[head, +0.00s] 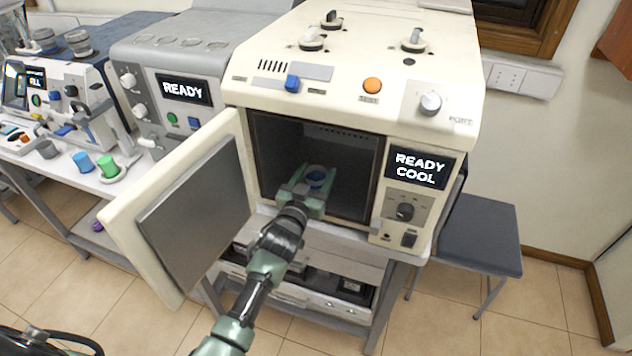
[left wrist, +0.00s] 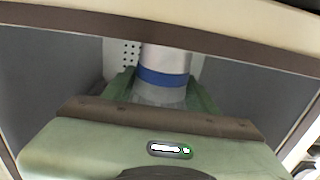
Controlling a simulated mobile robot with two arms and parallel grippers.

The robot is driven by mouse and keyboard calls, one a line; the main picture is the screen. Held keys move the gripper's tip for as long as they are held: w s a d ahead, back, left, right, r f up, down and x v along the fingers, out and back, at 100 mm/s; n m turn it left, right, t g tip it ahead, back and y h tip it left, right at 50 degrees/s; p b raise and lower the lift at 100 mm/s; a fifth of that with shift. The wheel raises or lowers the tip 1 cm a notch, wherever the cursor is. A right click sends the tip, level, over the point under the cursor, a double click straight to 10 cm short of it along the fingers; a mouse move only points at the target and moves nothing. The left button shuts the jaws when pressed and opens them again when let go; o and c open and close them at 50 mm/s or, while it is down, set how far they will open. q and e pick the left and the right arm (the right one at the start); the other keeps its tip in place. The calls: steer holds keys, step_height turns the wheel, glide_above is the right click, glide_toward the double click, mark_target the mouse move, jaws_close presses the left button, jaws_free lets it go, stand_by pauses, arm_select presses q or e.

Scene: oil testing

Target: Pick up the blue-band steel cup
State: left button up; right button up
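The blue-band steel cup (left wrist: 164,77) is inside the open chamber of the cream oven-like machine (head: 352,72). The cup's lower part is hidden behind the gripper body. My right gripper is not in view.
The machine's door (head: 190,212) stands open to the left of my arm. A display reads READY COOL (head: 419,168). On the bench at left are a blue cup (head: 83,162), a green cup (head: 108,166) and a grey machine (head: 160,70). A dark-topped stool (head: 478,235) stands at right.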

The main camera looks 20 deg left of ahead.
arm_select(q)
steer(key=c, duration=1)
steer(key=shift+o, duration=0.2)
steer(key=shift+r, duration=0.1)
